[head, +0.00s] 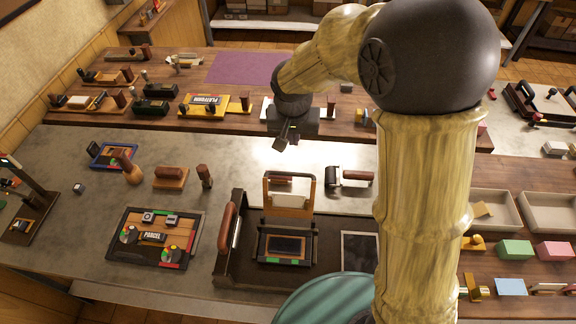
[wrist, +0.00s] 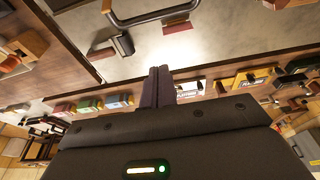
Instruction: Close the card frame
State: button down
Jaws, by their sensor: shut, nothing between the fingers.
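The card frame (head: 288,212) stands in the lower middle of the head view, on a dark tray. Its wooden-edged upper leaf is raised upright at the back, open, over a dark base with a green strip and red ends at the front. My gripper (head: 282,143) is above and behind the raised leaf, apart from it, with its fingers shut and empty. The shut fingers also show in the wrist view (wrist: 158,86).
The dark tray (head: 225,270) has a red-brown handle at its left. A roller (head: 348,178) lies right of the leaf. A parcel board (head: 155,237) and wooden-handled stamps (head: 171,177) lie left. My arm hides much of the right side. Bare grey counter lies around the parcel board.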

jog(key=shift+w+a, duration=0.15)
jog(key=shift+a, duration=0.4)
notch_tip(320, 180, down, 9)
jog(key=s+p, duration=0.1)
jog(key=p, duration=0.4)
jog(key=shift+s+f, duration=0.15)
jog(key=shift+s, duration=0.1)
jog(key=shift+w+b, duration=0.1)
jog(key=shift+b, duration=0.25)
